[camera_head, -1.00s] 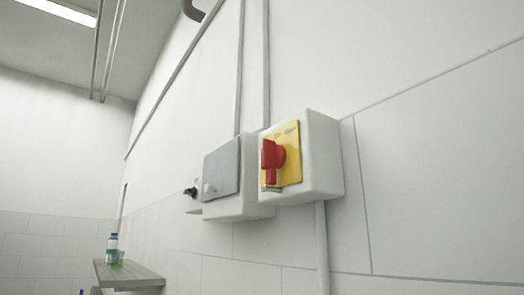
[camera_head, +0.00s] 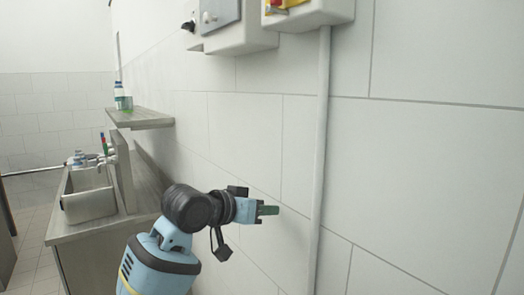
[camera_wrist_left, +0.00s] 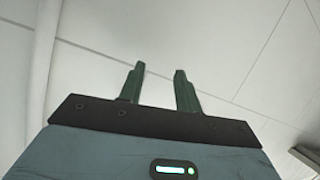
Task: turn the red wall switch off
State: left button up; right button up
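The red switch (camera_head: 287,3) shows only in part at the top edge of the head view, on a yellow plate (camera_head: 273,9). Its white box (camera_head: 318,13) is fixed to the tiled wall. My left gripper (camera_head: 268,210) is well below the box, close to the wall. In the left wrist view its two green fingers (camera_wrist_left: 158,72) stand apart with nothing between them. The switch is not in the left wrist view. My right gripper is not in view.
A grey-fronted box (camera_head: 222,14) is on the wall left of the switch box. A conduit (camera_head: 322,120) runs down the wall. A shelf (camera_head: 138,118) with bottles and a sink (camera_head: 90,203) are at the left. The wall around my gripper is bare.

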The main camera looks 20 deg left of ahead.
pick_arm(q)
jog(key=s+r+m+t+h, duration=0.1)
jog(key=s+r, duration=0.5)
jog(key=r, duration=0.9)
jog(key=s+r+m+h, duration=0.2)
jog(key=s+r, duration=0.4)
jog(key=r, duration=0.8)
jog(key=s+r+m+t+h, duration=0.1)
jog(key=s+r, duration=0.5)
jog(key=r, duration=0.9)
jog(key=x, duration=0.7)
jog(key=shift+w+a, duration=0.15)
jog(key=shift+w, duration=0.1)
jog(key=shift+c, duration=0.3)
grip_shut()
